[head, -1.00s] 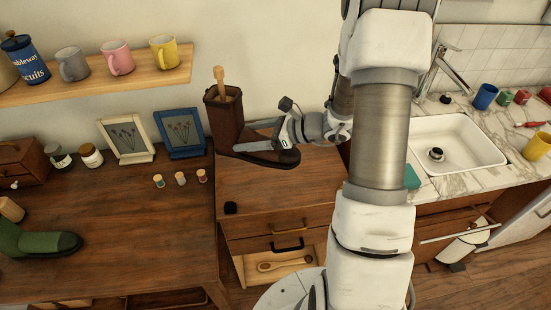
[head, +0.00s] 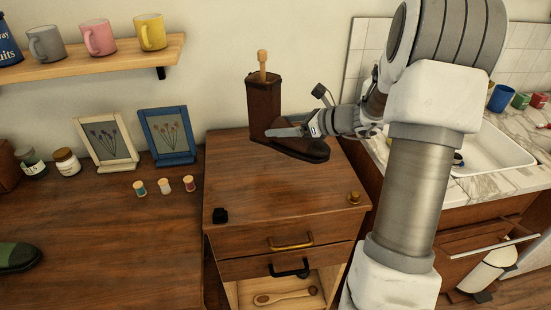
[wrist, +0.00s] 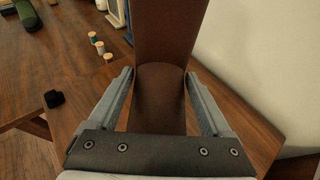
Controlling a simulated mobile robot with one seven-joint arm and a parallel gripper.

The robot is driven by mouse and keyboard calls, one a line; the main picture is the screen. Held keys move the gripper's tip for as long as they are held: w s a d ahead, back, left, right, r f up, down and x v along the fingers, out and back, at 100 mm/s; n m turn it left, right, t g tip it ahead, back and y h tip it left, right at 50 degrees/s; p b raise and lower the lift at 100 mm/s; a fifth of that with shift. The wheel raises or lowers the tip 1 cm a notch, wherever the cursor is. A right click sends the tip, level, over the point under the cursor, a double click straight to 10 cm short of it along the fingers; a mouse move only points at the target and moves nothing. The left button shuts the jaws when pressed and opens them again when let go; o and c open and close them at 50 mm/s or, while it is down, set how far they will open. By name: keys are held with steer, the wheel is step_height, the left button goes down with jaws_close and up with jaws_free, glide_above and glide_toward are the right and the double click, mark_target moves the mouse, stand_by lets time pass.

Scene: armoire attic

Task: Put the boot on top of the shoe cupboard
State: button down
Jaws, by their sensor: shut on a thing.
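My gripper (head: 283,132) is shut on a dark brown boot (head: 263,108), with one finger on each side in the wrist view (wrist: 160,100). The boot is upright with its toe pointing right, and a light wooden handle (head: 262,62) sticks out of its shaft. It is over the back part of the top of a wooden cupboard (head: 265,205) with drawers, perhaps the shoe cupboard. I cannot tell whether the sole touches the top. In the wrist view the boot's brown leather (wrist: 160,90) fills the space between the fingers.
A small black object (head: 220,215) and a brass-coloured knob (head: 354,197) are near the cupboard top's front corners. Thread spools (head: 164,186), picture frames (head: 167,137) and a green shoe or boot (head: 18,256) stand on the table at left. A sink (head: 490,150) is at right.

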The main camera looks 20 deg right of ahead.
steer(key=w+d+r+m, duration=0.1)
steer(key=w+d+r, duration=0.1)
steer(key=d, duration=0.2)
steer(key=shift+t+h, duration=0.4)
steer(key=w+a+f+b, duration=0.1)
steer(key=w+f, duration=0.2)
steer(key=w+a+f+b, duration=0.1)
steer(key=w+f+b, duration=0.1)
steer(key=w+f, duration=0.2)
steer(key=w+a+f+b, duration=0.1)
steer(key=w+a+f, duration=0.1)
steer(key=w+f, duration=0.1)
steer(key=shift+w+f, duration=0.15)
steer(key=shift+f, duration=0.1)
jaws_free()
steer(key=shift+f, duration=0.15)
